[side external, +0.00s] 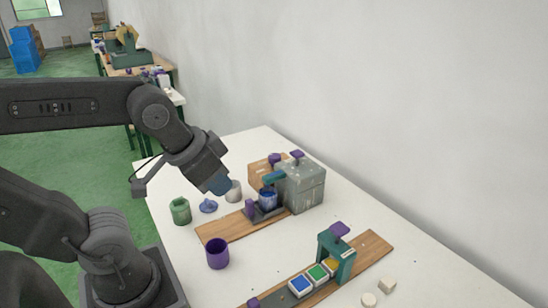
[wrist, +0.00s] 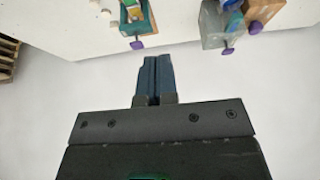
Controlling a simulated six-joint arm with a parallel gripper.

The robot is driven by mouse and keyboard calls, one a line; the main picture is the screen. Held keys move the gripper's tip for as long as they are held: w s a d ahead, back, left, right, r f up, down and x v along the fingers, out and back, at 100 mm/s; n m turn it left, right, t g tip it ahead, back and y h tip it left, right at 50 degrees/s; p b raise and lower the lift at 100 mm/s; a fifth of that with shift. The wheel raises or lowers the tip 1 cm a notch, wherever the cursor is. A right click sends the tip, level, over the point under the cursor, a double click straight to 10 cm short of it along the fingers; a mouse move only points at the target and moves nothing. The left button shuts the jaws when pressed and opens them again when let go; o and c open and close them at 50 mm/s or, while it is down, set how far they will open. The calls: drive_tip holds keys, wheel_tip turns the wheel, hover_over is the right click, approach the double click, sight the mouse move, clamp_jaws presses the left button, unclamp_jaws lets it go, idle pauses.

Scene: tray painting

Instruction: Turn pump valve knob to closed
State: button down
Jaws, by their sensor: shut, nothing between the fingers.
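A grey box-shaped pump (side external: 308,190) stands on the white table with a teal spout (side external: 272,178) over a blue cup (side external: 267,199). A purple knob (side external: 297,154) sits on top of the pump; the wrist view also shows this knob (wrist: 228,51). A second purple knob (side external: 274,159) is at the wooden box just behind. I cannot tell from the knobs which valve setting they are at. My gripper (side external: 219,184) is left of the pump, above the table and apart from both knobs. In the wrist view its blue fingers (wrist: 151,62) are together and empty.
A wooden board (side external: 222,228) lies under the cup. A green cup (side external: 181,211), a grey cup (side external: 234,191) and a purple cup (side external: 218,254) stand nearby. A teal press (side external: 337,258) with a purple top stands over coloured trays in front. A wall runs along the right.

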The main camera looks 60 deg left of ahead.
drive_tip(key=c, duration=1.8)
unclamp_jaws()
drive_tip(key=shift+c, duration=0.2)
drive_tip(key=shift+o, duration=0.7)
drive_tip(key=shift+w+r, duration=0.1)
drive_tip(key=o, duration=0.6)
drive_tip(key=w+a+r+g, duration=0.1)
drive_tip(key=w+a+r, duration=0.2)
drive_tip(key=w, duration=0.5)
drive_tip(key=shift+w+a+r+m+y, duration=0.3)
drive_tip(key=shift+a+r, duration=0.05)
drive_tip(key=shift+r, duration=0.35)
drive_tip(key=o, duration=0.3)
drive_tip(key=shift+m+g, duration=0.3)
drive_tip(key=shift+g, duration=0.5)
drive_tip(key=w+a, duration=0.2)
drive_tip(key=w, duration=0.1)
drive_tip(key=w+a, duration=0.2)
drive_tip(key=w, duration=0.1)
drive_tip(key=w+a+r, duration=0.1)
drive_tip(key=w+a, duration=0.1)
drive_tip(key=w, duration=0.1)
drive_tip(key=shift+w, duration=0.15)
drive_tip(key=m+g, duration=0.2)
drive_tip(key=g, duration=0.1)
hover_over(275, 156)
wheel_tip(275, 156, down, 12)
wheel_tip(275, 156, down, 14)
drive_tip(key=shift+a+r, duration=0.1)
drive_tip(key=shift+r, duration=0.15)
